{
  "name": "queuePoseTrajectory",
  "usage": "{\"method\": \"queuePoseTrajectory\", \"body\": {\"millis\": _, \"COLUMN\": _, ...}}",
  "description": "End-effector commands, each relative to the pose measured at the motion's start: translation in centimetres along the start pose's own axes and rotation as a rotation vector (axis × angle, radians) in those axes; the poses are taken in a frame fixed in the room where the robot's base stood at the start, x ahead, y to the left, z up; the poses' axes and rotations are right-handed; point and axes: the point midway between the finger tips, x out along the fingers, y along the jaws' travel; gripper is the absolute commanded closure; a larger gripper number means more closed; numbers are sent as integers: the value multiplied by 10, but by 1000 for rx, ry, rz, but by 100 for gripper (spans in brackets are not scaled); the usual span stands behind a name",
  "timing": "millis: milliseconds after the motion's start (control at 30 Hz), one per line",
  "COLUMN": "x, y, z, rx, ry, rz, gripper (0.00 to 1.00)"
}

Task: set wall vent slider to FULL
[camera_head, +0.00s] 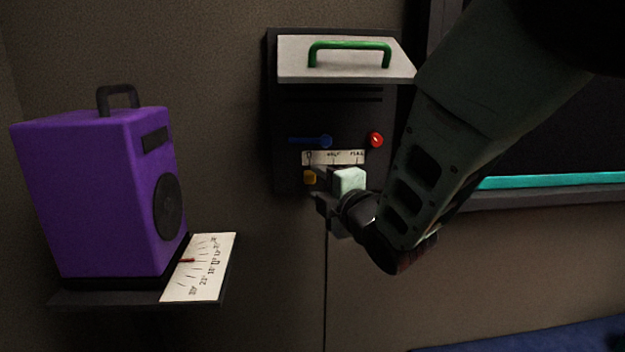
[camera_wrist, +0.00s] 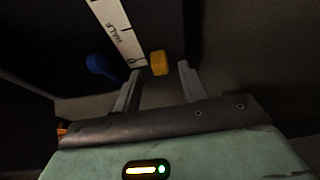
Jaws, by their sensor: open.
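The vent slider shows as a small yellow knob (camera_head: 309,177) low on the dark wall panel. It sits below the 0 end of a white scale strip (camera_head: 345,157) with HALF at its middle and FULL at its right end. My gripper (camera_head: 319,187) is in front of the panel, just right of and slightly below the knob. In the wrist view the yellow knob (camera_wrist: 159,62) appears between and just beyond the open fingertips (camera_wrist: 158,80). I see no clear contact. The slider's track is mostly hidden by my gripper and arm.
The panel (camera_head: 284,112) also bears a blue lever (camera_head: 322,141), a red button (camera_head: 376,139) and a white raised flap (camera_head: 290,70) with a green handle (camera_head: 350,44). A purple box (camera_head: 85,195) stands on a shelf (camera_head: 110,297) at left. A teal-edged ledge (camera_head: 550,181) is at right.

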Motion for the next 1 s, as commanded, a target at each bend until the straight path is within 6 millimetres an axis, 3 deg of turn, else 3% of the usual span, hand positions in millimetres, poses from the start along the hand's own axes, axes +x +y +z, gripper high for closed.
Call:
{"method": "queuePoseTrajectory", "body": {"millis": 200, "x": 24, "y": 0, "z": 0, "rx": -1, "ry": 0, "rz": -1, "gripper": 58}}
{"method": "queuePoseTrajectory", "body": {"millis": 567, "x": 29, "y": 0, "z": 0, "rx": 1, "ry": 0, "rz": 0, "gripper": 58}}
{"method": "queuePoseTrajectory", "body": {"millis": 733, "x": 29, "y": 0, "z": 0, "rx": 1, "ry": 0, "rz": 0, "gripper": 100}}
{"method": "queuePoseTrajectory", "body": {"millis": 1000, "x": 26, "y": 0, "z": 9, "rx": 1, "ry": -2, "rz": -1, "gripper": 100}}
